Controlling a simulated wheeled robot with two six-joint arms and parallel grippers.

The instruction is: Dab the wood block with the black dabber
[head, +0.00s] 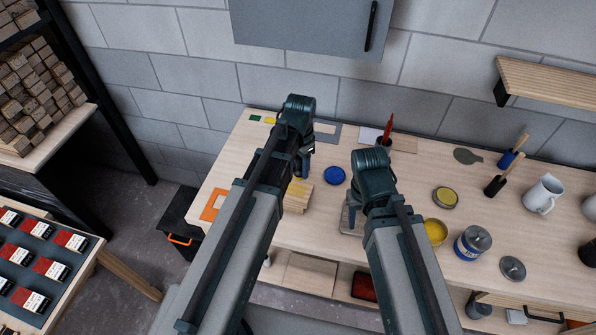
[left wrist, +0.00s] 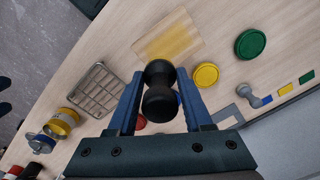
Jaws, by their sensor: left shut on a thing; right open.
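My left gripper (left wrist: 160,88) is shut on the black dabber (left wrist: 158,102), a dark double-knobbed piece between its fingers. In the head view this gripper (head: 301,172) points down at the wood block (head: 297,197); the arm hides part of the block. In the left wrist view the block (left wrist: 170,40) is a pale slab with a yellow paint patch on top, beyond the dabber's end. I cannot tell whether they touch. My right gripper (head: 353,197) is open, mostly hidden behind its own wrist, near the grey gridded tray (left wrist: 97,92).
A green lid (left wrist: 250,43) and a yellow lid (left wrist: 206,75) lie beside the block. A yellow open tin (head: 436,231), a blue can (head: 472,243) and a white jug (head: 543,194) stand further right.

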